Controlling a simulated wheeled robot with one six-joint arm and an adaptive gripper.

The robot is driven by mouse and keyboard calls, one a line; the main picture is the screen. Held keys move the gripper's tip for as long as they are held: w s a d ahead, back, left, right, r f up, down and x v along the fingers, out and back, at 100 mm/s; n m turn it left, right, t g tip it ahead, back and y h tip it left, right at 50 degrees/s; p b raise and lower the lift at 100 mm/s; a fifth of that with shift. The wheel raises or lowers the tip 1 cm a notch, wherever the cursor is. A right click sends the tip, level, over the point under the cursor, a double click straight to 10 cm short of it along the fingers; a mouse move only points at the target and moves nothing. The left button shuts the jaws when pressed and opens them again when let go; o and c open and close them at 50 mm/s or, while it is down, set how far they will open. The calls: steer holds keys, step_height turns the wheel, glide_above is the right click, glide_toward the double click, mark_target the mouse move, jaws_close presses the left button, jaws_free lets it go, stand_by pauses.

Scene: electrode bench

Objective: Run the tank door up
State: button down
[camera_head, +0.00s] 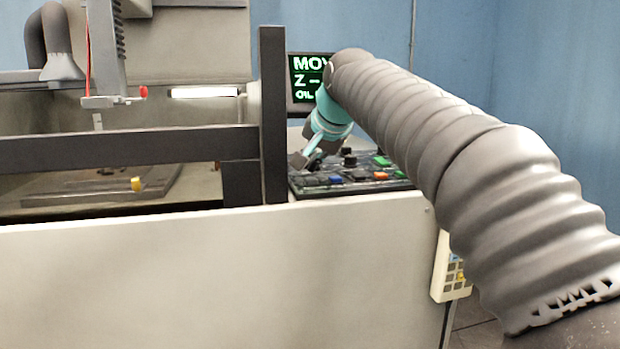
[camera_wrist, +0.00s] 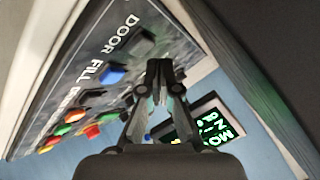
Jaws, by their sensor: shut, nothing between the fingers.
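My gripper (camera_head: 300,160) is shut and empty, above the left end of the control panel (camera_head: 343,190) in the head view. In the wrist view its fingertips (camera_wrist: 160,78) meet beside the panel's labelled edge. The word DOOR (camera_wrist: 118,35) stands by a dark switch (camera_wrist: 137,42), close to the fingertips; touching or apart cannot be told. A blue switch (camera_wrist: 112,74) sits beside the label FILL (camera_wrist: 88,73). The tank (camera_head: 90,187) is open to view above the cream front (camera_head: 220,275), behind a dark rail (camera_head: 120,146). No raised door covers it.
A screen (camera_head: 305,82) with green text stands behind the panel, close to my arm. A dark upright post (camera_head: 272,115) rises left of the gripper. A keypad (camera_head: 451,270) hangs at the right of the cream front. Orange (camera_head: 380,176) and green (camera_head: 381,161) keys lie farther right.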

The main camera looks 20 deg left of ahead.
mark_target(313, 179)
steer(key=shift+r+p, duration=1.35)
steer(key=shift+r, duration=1.15)
steer(key=shift+d, duration=0.1)
steer(key=s+d+f+h, duration=0.1)
steer(key=s+d+f, duration=0.3)
steer(key=d, duration=0.4)
steer(key=s+d+f+h, duration=0.1)
steer(key=s+d+f, duration=0.25)
steer(key=d, duration=0.45)
steer(key=s+d+f+h, duration=0.1)
steer(key=s+d+f, duration=0.3)
steer(key=d, duration=0.4)
steer(key=s+d+f+g+h, duration=0.1)
steer(key=s+d+f, duration=0.5)
steer(key=s+f, duration=0.3)
steer(key=s+d+f+n+h, duration=0.1)
steer(key=s+d+f, duration=0.4)
steer(key=s+f, duration=0.4)
steer(key=shift+d+f+n+g+h, duration=0.3)
steer(key=shift+d+f+g, duration=0.1)
steer(key=shift+f, duration=0.4)
